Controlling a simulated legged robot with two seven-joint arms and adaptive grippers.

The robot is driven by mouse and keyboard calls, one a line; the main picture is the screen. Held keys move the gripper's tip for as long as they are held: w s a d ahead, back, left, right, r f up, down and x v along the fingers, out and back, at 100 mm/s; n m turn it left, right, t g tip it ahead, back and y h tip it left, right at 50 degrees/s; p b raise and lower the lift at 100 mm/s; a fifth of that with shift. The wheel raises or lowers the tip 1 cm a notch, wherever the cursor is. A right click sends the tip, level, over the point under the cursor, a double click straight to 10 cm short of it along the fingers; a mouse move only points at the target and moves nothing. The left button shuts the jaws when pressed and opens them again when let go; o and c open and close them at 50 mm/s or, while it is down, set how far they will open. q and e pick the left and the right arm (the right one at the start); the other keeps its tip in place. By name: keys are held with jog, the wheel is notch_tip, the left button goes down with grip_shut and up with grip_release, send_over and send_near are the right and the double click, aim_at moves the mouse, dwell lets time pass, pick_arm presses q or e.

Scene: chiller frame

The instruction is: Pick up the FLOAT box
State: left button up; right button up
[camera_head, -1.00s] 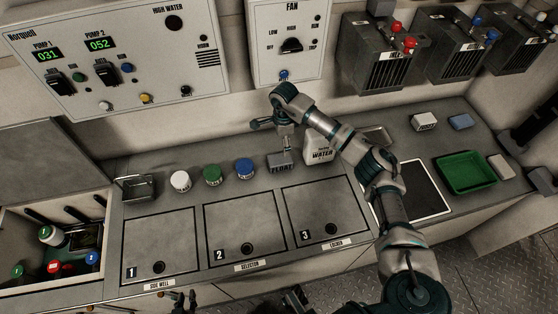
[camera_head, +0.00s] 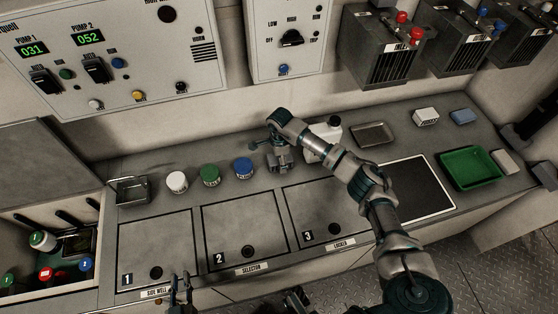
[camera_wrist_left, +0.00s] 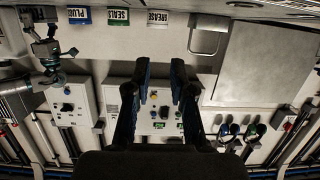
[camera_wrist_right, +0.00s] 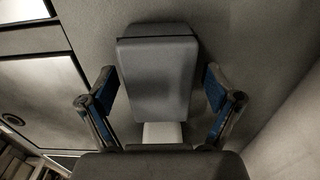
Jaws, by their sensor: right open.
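In the right wrist view the box (camera_wrist_right: 158,88) lies between the two parted fingers of the right gripper (camera_wrist_right: 158,98), with a gap visible on each side. My left gripper (camera_head: 180,287) is low at the front edge of the counter. In the left wrist view its fingers (camera_wrist_left: 161,75) are apart with nothing between them.
Numbered hatches (camera_head: 245,223) lie in front. A metal tray (camera_head: 373,133) and green tray (camera_head: 470,168) are to the right. The control panel wall is behind.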

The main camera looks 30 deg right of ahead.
pick_arm(q)
jog(key=shift+w, duration=0.1)
pick_arm(e)
jog(key=c, duration=1.3)
jog(key=shift+c, duration=0.2)
jog(key=shift+r, duration=0.1)
